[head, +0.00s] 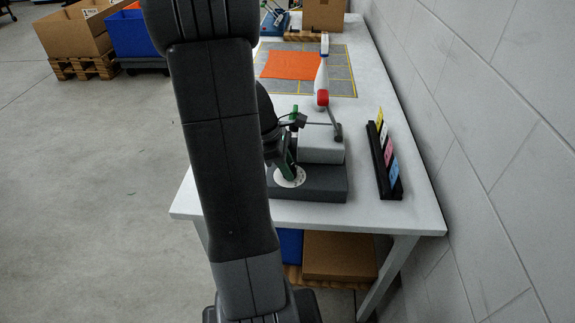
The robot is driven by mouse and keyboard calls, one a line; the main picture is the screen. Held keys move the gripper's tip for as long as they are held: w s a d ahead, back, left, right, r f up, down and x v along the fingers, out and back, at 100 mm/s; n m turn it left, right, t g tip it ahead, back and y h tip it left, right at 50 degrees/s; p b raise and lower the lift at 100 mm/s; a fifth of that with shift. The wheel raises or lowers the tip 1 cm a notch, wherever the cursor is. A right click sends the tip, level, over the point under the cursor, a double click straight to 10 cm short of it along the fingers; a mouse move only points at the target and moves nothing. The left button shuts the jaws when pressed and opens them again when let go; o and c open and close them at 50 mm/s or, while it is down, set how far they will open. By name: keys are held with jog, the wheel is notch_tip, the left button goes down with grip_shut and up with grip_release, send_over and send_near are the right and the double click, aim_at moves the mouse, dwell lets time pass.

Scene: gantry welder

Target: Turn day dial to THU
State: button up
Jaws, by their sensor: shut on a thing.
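The day dial (290,181) is a white disc with small dark marks, on the front left of a dark grey base (325,187). The markings are too small to read, so its setting cannot be told. My gripper (289,172) points down at the dial's middle and is shut on it. A dark and green shape at the fingers covers the dial's centre and knob. Behind it, a light grey block (320,150) sits on the base, with a dark lever ending in a red knob (322,98). My arm hides the base's left part.
A black rack (385,165) with coloured cards stands right of the device, near the wall (500,110). Boxes stand under the table (410,215).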

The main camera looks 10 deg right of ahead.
jog(key=shift+r+m, duration=0.1)
jog(key=shift+m, duration=0.3)
jog(key=m+g+p, duration=0.1)
jog(key=m+p, duration=0.1)
jog(key=m, duration=0.1)
jog(key=shift+w, duration=0.15)
jog(key=m+y, duration=0.1)
jog(key=m, duration=0.1)
jog(key=m+g+p, duration=0.1)
jog(key=m, duration=0.1)
jog(key=shift+d+m+g+y, duration=0.15)
jog(key=shift+m+g+y, duration=0.15)
jog(key=shift+y, duration=0.1)
jog(key=m+y, duration=0.1)
jog(key=m, duration=0.1)
jog(key=m+p, duration=0.1)
jog(key=m, duration=0.1)
jog(key=shift+w+d+m+g+y+p, duration=0.1)
jog(key=shift+m+g+y+p, duration=0.2)
jog(key=shift+y, duration=0.1)
jog(key=m, duration=0.2)
jog(key=m+y, duration=0.1)
jog(key=m, duration=0.1)
jog(key=shift+d+m+y+p, duration=0.1)
jog(key=shift+m+y+p, duration=0.2)
jog(key=shift+p, duration=0.05)
jog(key=o, duration=1)
jog(key=shift+c, duration=0.2)
